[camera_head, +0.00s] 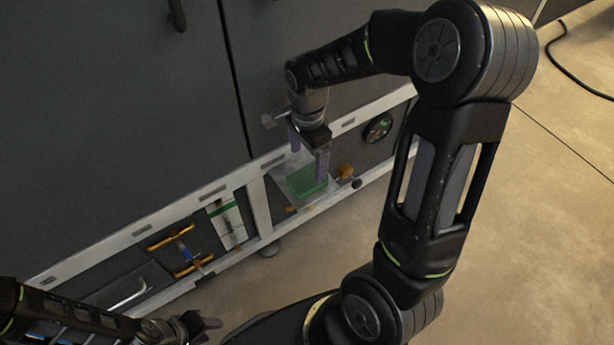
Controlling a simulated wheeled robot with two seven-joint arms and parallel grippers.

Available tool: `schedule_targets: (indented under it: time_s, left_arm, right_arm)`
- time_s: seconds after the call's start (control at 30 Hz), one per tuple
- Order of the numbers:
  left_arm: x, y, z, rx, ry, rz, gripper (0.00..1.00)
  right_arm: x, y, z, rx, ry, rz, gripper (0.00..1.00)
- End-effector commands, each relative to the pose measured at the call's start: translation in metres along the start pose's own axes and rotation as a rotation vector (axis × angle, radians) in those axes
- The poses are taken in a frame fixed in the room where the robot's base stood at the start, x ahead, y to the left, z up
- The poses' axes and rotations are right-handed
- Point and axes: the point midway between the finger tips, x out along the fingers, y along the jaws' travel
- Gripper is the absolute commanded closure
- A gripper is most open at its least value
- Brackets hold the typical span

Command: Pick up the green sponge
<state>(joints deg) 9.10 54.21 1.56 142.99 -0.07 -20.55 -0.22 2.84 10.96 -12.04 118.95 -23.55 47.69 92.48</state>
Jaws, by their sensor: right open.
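The green sponge (303,184) lies on a pale plate in the right-hand bay of the white-framed rack at the foot of the dark machine. My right gripper (308,167) is above it, pointing down, with its two purple-grey fingers spread apart on either side of the sponge. The near finger hides part of the sponge's right side, and I cannot tell whether the fingers touch it. My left gripper (203,325) is low at the bottom left, away from the sponge; its jaw state is unclear.
The white rack frame (262,208) runs along the dark machine (110,110). Orange-handled tools (170,240) and a white-and-green item (228,222) sit in the left part. A round dark dial (378,128) and an orange knob (346,171) are right of the sponge. The floor at right is open, with a black cable (575,75).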

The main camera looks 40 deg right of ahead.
Motion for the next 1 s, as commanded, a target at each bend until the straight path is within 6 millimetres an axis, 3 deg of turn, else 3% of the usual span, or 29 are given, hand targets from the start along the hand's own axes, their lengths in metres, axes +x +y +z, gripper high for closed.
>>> schedule_targets:
  time_s: [0.23, 0.5, 0.83, 1.0]
  left_arm:
    - [0.001, 0.0, 0.0, 0.0, 0.0, 0.0, 0.64]
    - [0.006, -0.002, 0.0, 0.0, 0.0, 0.0, 0.64]
    - [0.006, -0.002, 0.0, 0.0, 0.0, 0.0, 0.64]
    - [0.011, -0.004, 0.0, 0.0, 0.0, 0.0, 0.64]
  right_arm:
    - [0.002, 0.0, 0.0, -0.002, -0.001, 0.0, 0.15]
    - [0.026, 0.0, 0.0, -0.002, -0.001, 0.0, 0.15]
    - [0.029, -0.001, 0.0, -0.003, -0.001, -0.001, 0.15]
    - [0.049, -0.001, -0.001, -0.004, -0.001, 0.002, 0.15]
